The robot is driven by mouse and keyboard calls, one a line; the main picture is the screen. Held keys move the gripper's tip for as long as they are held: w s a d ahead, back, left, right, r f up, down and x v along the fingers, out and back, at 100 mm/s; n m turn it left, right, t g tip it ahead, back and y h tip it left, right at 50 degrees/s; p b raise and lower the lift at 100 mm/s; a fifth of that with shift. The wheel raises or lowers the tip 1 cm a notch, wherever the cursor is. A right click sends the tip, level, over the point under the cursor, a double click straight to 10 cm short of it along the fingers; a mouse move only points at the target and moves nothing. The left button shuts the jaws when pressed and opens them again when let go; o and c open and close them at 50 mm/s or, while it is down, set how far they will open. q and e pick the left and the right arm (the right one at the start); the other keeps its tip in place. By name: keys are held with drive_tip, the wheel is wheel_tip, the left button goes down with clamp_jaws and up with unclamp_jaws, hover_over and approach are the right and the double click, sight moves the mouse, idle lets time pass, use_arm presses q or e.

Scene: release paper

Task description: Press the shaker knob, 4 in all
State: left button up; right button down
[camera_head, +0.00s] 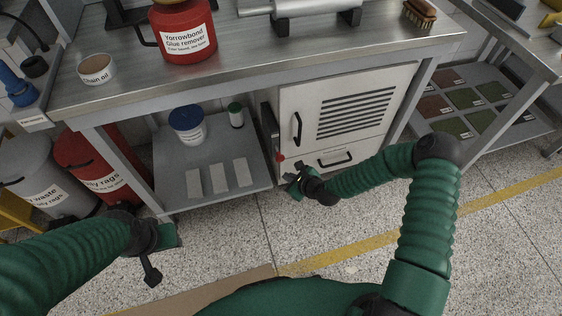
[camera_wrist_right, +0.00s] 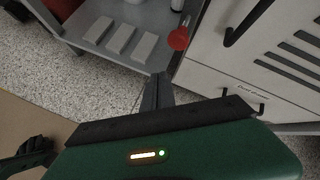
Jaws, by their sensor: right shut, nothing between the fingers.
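A round red knob (camera_head: 280,157) sits at the left edge of the pale cabinet (camera_head: 345,112) under the workbench. In the right wrist view the knob (camera_wrist_right: 178,39) shows clearly, just beyond my fingertips and a little right of them. My right gripper (camera_head: 293,180) is shut and empty, in front of the cabinet's lower left corner.
The cabinet has black handles (camera_head: 297,129) near the knob. Red and grey bins stand at left. The floor in front is clear.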

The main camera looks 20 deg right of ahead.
sight(281, 159)
drive_tip(key=w, duration=0.4)
drive_tip(key=shift+a, duration=0.15)
idle(1.9)
drive_tip(key=shift+w+r, duration=0.1)
drive_tip(key=shift+w, duration=0.25)
drive_tip(key=shift+w+b, duration=0.45)
drive_tip(key=shift+w, duration=1.1)
idle(1.1)
drive_tip(key=s+p, duration=0.1)
drive_tip(key=s, duration=0.3)
drive_tip(key=shift+p, duration=0.3)
idle(0.3)
